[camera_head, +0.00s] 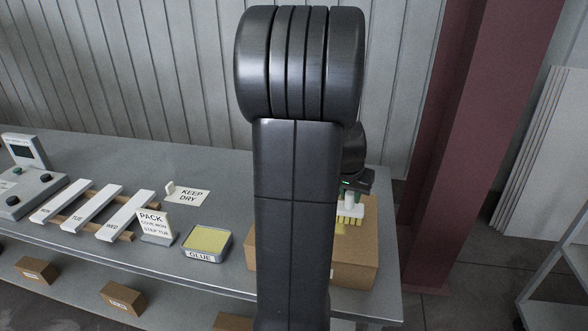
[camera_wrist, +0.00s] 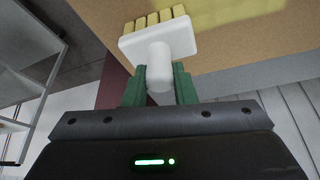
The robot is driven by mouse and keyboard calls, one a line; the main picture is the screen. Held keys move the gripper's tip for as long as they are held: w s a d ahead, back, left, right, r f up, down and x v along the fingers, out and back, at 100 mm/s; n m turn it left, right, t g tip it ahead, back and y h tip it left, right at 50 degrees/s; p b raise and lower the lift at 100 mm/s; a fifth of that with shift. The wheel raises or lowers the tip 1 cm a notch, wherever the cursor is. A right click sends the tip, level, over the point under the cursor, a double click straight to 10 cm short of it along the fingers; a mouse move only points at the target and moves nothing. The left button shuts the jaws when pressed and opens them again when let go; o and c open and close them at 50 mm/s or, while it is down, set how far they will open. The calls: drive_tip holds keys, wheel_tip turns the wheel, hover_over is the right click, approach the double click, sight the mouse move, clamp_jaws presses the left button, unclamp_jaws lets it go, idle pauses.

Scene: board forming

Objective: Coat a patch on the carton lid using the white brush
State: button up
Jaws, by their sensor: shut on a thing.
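My gripper (camera_wrist: 158,88) is shut on the white brush (camera_wrist: 158,45), its green fingers on either side of the round handle. The brush has a flat white head with a row of yellow bristles. It also shows in the head view (camera_head: 350,211), bristles down, over the carton (camera_head: 358,262). The brown carton stands at the right end of the bench, partly hidden by my arm. A yellow coated area lies on the carton lid (camera_wrist: 225,15) beside the bristles in the wrist view. I cannot tell whether the bristles touch the lid.
A glue tray (camera_head: 207,241) with yellow contents sits left of my arm. A PACK sign (camera_head: 153,224), a KEEP DRY card (camera_head: 189,196), white labelled slats (camera_head: 92,209) and a control box (camera_head: 25,188) stand further left. A dark red column (camera_head: 450,150) rises behind the bench's right end.

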wheel_tip(320, 180, up, 4)
drive_tip(key=shift+r+p, duration=0.1)
drive_tip(key=shift+p, duration=1.15)
drive_tip(key=shift+d+r+p, duration=0.1)
drive_tip(key=shift+r+p, duration=0.45)
drive_tip(key=shift+r, duration=0.1)
drive_tip(key=shift+r+p, duration=0.85)
drive_tip(key=shift+r, duration=0.45)
drive_tip(key=shift+f, duration=0.1)
